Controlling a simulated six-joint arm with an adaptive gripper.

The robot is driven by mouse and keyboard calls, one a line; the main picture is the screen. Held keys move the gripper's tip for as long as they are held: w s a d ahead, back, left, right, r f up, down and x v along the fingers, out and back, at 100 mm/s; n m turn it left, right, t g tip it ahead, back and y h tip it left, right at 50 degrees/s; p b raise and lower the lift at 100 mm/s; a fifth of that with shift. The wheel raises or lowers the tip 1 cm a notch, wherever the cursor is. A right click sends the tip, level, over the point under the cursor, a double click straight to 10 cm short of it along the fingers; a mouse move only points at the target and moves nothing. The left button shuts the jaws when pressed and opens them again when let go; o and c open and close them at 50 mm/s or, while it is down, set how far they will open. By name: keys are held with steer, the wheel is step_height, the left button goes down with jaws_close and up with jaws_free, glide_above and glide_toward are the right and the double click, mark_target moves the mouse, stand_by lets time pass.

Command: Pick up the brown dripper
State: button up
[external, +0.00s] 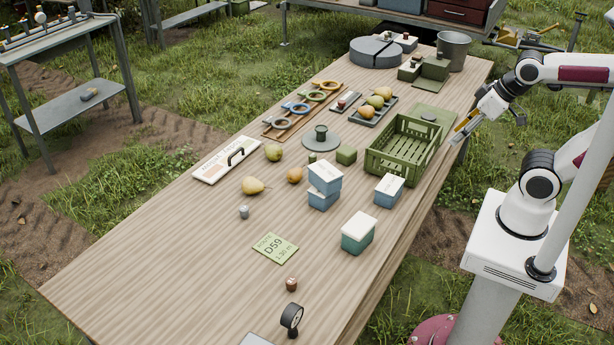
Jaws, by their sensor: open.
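A small brown piece (291,284), which looks like the brown dripper, stands on the wooden table near its front, between a green label card and a round black gauge. My gripper (461,130) is at the right, over the table's right edge near the green crate, far from the brown piece. It is open, with nothing visible between its fingers. A small grey piece (244,211) stands farther back on the table.
The green label card (275,248) and black gauge (291,317) flank the brown piece. Lidded boxes (358,230), pears (253,186) and the green crate (378,165) stand farther back. The table's front left (150,260) is clear.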

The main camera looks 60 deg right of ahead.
steer(key=w+a+f+n+t+y, duration=0.2)
steer(key=w+a+f, duration=0.2)
steer(key=w+a, duration=0.65)
steer(key=w+a+f+n+t+y, duration=0.15)
steer(key=w+a+f, duration=0.25)
steer(key=w+a, duration=0.65)
steer(key=n+y, duration=0.5)
steer(key=y, duration=0.1)
glide_toward(293, 281)
steer(key=shift+w+a+f+h, duration=0.15)
steer(key=shift+w+a, duration=0.1)
steer(key=shift+w, duration=0.3)
steer(key=shift+w+a+r+h, duration=0.1)
steer(key=shift+w+a, duration=0.15)
steer(key=shift+w, duration=0.35)
steer(key=shift+s+a+f, duration=0.3)
steer(key=shift+a+f, duration=0.1)
steer(key=shift+f, duration=0.05)
steer(key=shift+x, duration=1.25)
